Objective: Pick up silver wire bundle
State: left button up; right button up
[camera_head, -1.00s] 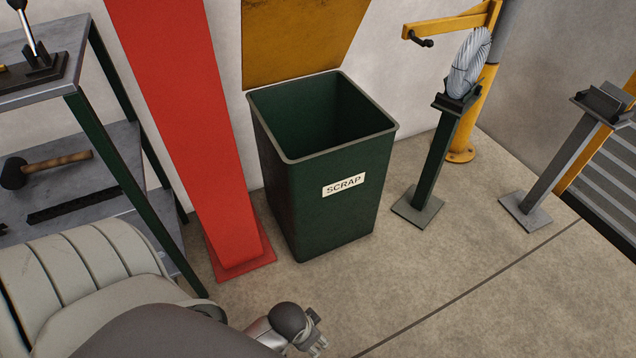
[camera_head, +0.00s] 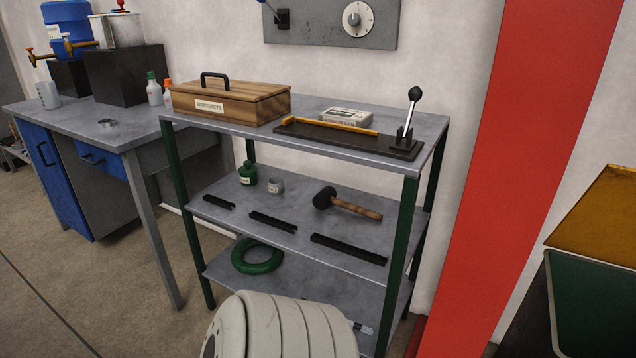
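The silver wire bundle is not in this view. A green coil (camera_head: 257,256) lies flat on the bottom shelf of the metal shelf unit (camera_head: 290,225). Neither of my grippers shows. Only a pale, rounded, ribbed part of my own body rises at the bottom centre, in front of the bottom shelf and hiding part of it.
The shelf unit holds a wooden box (camera_head: 228,101), a lever tool (camera_head: 407,128), a mallet (camera_head: 345,203) and dark bars. A workbench (camera_head: 95,122) stands left, a red post (camera_head: 535,150) and scrap bin (camera_head: 597,305) right. Floor is clear at lower left.

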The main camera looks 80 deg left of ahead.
aim_at(355, 325)
jog(key=j+u, duration=0.1)
jog(key=u, duration=2)
